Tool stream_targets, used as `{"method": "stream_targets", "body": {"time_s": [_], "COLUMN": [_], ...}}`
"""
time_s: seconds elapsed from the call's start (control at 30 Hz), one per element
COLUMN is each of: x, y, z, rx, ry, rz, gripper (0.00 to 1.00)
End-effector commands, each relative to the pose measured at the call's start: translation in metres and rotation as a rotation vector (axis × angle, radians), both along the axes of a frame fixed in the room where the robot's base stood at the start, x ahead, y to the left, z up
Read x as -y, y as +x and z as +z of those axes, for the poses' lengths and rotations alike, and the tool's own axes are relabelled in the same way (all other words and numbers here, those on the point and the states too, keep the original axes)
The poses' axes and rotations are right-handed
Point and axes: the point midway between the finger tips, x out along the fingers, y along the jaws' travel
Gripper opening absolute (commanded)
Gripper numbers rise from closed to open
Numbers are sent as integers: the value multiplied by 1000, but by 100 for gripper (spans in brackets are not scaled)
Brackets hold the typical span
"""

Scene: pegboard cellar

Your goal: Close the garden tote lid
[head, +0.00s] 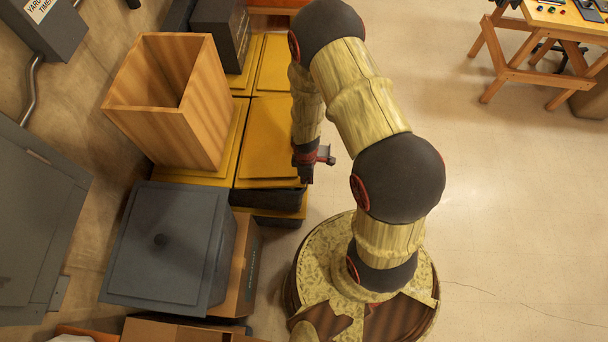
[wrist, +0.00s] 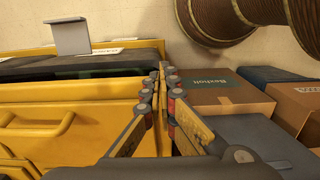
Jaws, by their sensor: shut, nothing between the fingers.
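A tote with a flat yellow lid (head: 268,140) and a dark body stands left of my arm in the head view. I cannot tell for certain that it is the garden tote; no label naming it is readable. The lid looks flat, with a dark band below its front edge. My gripper (head: 306,174) is at that tote's right front corner, partly hidden by the wrist. In the wrist view my gripper (wrist: 163,84) is shut and empty, its fingertips together beside a yellow body with a handle (wrist: 38,130). Contact cannot be told.
An open wooden box (head: 170,125) stands on neighbouring yellow lids. A grey bin with a knobbed top (head: 165,275) and cardboard boxes (head: 242,270) stand in front. A wooden workbench (head: 560,20) is far right. The floor (head: 510,190) between is clear.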

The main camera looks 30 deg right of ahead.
Motion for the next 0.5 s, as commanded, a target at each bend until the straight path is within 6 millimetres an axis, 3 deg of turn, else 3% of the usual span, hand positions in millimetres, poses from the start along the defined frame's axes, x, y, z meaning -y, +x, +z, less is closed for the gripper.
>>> {"method": "stream_targets", "body": {"time_s": [0.5], "x": [5], "y": [-3], "z": [-24], "rx": [0], "ry": [0], "rz": [0], "gripper": [0]}}
